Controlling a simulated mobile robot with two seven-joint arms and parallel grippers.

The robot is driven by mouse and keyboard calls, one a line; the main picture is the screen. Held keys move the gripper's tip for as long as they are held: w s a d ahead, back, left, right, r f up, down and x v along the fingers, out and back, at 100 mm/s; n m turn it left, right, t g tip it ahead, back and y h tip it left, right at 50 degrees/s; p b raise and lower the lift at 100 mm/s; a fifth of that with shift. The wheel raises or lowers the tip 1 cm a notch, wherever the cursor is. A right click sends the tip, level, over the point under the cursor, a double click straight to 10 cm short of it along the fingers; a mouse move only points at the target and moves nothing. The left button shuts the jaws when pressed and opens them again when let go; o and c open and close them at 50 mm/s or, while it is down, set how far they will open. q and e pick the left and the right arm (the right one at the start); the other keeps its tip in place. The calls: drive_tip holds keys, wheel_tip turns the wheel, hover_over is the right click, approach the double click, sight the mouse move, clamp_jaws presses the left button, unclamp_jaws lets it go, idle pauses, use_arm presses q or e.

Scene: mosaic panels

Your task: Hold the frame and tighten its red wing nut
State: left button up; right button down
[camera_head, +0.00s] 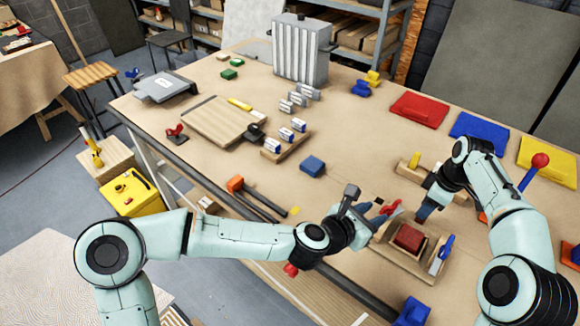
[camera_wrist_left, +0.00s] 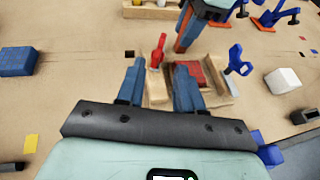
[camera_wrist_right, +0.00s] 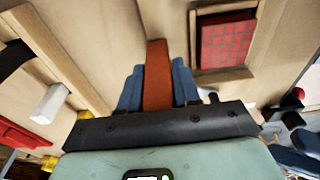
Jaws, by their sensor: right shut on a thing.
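The wooden frame (camera_head: 385,246) lies near the table's front edge, with a red mosaic panel (camera_head: 408,238) inside it. The panel's grid shows in the right wrist view (camera_wrist_right: 226,43). The red wing nut (camera_head: 391,207) stands at the frame's left side; in the left wrist view it is upright (camera_wrist_left: 158,52). My left gripper (camera_wrist_left: 159,88) is open, its blue fingers pointing toward the frame, with the wing nut ahead between them. My right gripper (camera_wrist_right: 157,90) is shut on a rust-orange bar (camera_wrist_right: 157,70) at the frame's far side. Whether bar and frame are joined is unclear.
A blue-handled clamp (camera_head: 445,248) stands at the frame's right side. A wooden block with a yellow piece (camera_head: 414,160) sits behind the frame. A blue block (camera_head: 312,166) and an orange-headed tool (camera_head: 236,184) lie to the left. Red, blue and yellow panels line the back right.

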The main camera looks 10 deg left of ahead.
use_arm(q)
drive_tip(key=w+a+f+n+t+y, duration=0.1)
drive_tip(key=w+a+t+y, duration=0.1)
drive_tip(key=w+a+y, duration=0.2)
drive_tip(key=w+a+f+n+t+y, duration=0.1)
drive_tip(key=w+a+y, duration=0.3)
drive_tip(key=w+a, duration=0.7)
drive_tip(key=a+n+t, duration=0.1)
drive_tip(key=a, duration=0.4)
drive_tip(key=shift+f, duration=0.3)
drive_tip(key=shift+w+a, duration=0.1)
drive_tip(key=s+d+r+m+h, duration=0.1)
drive_tip(key=d+r+m+h, duration=0.3)
drive_tip(key=d+m, duration=0.4)
drive_tip(key=m+g+h, duration=0.3)
drive_tip(key=m+h, duration=0.3)
drive_tip(key=m, duration=1.8)
approach(390, 205)
drive_tip(key=w+a+r, duration=0.1)
drive_tip(key=w+r, duration=0.2)
drive_tip(key=w, duration=0.3)
drive_tip(key=s+d+f+m+g, duration=0.1)
drive_tip(key=s+f+m+g, duration=0.2)
drive_tip(key=m, duration=0.6)
drive_tip(key=x, duration=1.1)
drive_tip(key=shift+s+d+r, duration=0.35)
drive_tip(key=shift+r, duration=0.05)
